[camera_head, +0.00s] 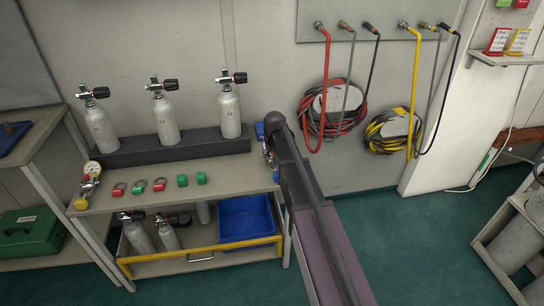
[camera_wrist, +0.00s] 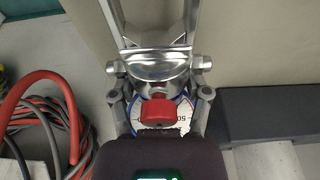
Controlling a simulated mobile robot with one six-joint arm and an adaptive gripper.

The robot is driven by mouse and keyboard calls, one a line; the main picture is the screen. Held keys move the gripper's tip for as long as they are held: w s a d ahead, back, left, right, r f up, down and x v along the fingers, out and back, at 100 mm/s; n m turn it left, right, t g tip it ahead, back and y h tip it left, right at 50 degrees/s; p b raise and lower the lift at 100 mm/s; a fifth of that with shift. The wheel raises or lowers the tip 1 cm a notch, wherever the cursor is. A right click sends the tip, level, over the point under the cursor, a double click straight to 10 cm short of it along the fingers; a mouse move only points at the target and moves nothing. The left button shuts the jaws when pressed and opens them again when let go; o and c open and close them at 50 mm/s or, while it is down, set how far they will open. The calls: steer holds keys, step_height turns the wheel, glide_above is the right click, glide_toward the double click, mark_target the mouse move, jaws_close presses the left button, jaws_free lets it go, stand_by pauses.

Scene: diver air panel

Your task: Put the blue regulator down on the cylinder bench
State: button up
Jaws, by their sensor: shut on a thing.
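The blue regulator (camera_wrist: 158,66) is a shiny metal body with a red knob (camera_wrist: 158,112) and a blue-rimmed white dial. My gripper (camera_wrist: 160,90) is shut on it, with a finger on each side. In the head view, my arm hides most of the regulator; a small blue and metal part (camera_head: 268,150) shows at the arm's left edge. The cylinder bench (camera_head: 228,172) has a beige top, and the held regulator is at its right end. I cannot tell whether it touches the top.
Three grey cylinders stand in a dark rack (camera_head: 170,150) at the bench's back. A yellow-capped regulator (camera_head: 88,185) is at the left end, with several red and green rings between. A blue bin (camera_head: 245,220) is below. Red hoses (camera_head: 325,115) hang on the wall at right.

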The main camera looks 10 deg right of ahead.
steer(key=shift+f+b, duration=0.3)
steer(key=shift+f, duration=0.05)
stand_by(0.3)
steer(key=o, duration=1.4)
steer(key=shift+r, duration=0.1)
steer(key=p+v, duration=0.2)
steer(key=w+p+v, duration=0.1)
steer(key=p+v, duration=0.3)
steer(key=p, duration=0.1)
steer(key=shift+w+r, duration=0.15)
steer(key=shift+r, duration=0.45)
steer(key=r+m+p, duration=0.2)
steer(key=r+p, duration=0.6)
steer(key=r+m+h+p, duration=0.1)
steer(key=r+m+p, duration=0.1)
steer(key=r+p, duration=0.6)
steer(key=w+d+r+m+p, duration=0.1)
steer(key=r+m+p, duration=0.1)
steer(key=r+p, duration=0.6)
steer(key=shift+w+m+g, duration=0.1)
steer(key=shift+m+g, duration=0.2)
stand_by(0.5)
